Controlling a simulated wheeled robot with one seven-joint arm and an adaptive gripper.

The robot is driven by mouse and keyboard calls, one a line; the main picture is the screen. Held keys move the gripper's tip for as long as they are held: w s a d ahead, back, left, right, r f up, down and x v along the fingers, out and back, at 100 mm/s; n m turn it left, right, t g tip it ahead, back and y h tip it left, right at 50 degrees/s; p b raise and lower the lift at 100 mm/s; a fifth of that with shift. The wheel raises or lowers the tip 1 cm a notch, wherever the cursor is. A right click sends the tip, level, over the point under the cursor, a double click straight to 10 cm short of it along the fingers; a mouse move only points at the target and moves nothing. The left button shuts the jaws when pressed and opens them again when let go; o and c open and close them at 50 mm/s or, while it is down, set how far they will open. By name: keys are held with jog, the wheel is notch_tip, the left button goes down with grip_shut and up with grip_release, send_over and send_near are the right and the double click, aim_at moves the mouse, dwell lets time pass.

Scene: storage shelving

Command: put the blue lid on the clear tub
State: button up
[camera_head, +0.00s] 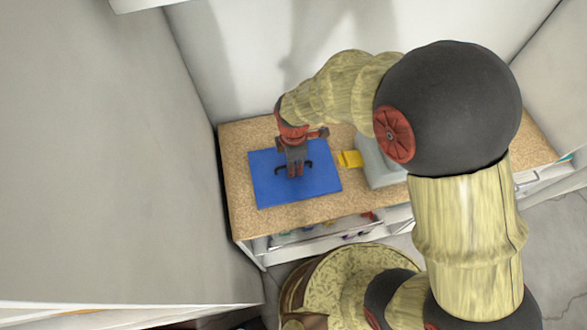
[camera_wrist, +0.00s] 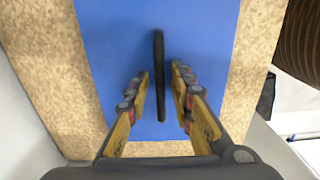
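The blue lid (camera_head: 320,182) lies flat on the speckled tan top of a low cabinet. It also fills much of the wrist view (camera_wrist: 205,30). A dark bar handle (camera_wrist: 159,55) stands out along its middle. My gripper (camera_wrist: 160,78) points down over the lid with its fingers apart, one on each side of the handle. Gaps show between handle and fingers. In the head view my gripper (camera_head: 295,172) covers the handle's middle. A greyish tub-like box (camera_head: 374,165) stands right of the lid, partly hidden by my arm; I cannot tell whether it is clear.
A yellow piece (camera_head: 349,159) sits at the box's left side, close to the lid. The cabinet top (camera_head: 240,150) has a bare strip left of the lid. Walls rise behind and at the left. Small items show on a shelf below (camera_head: 300,233).

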grip_shut()
jog(key=shift+r, duration=0.1)
dwell(0.6)
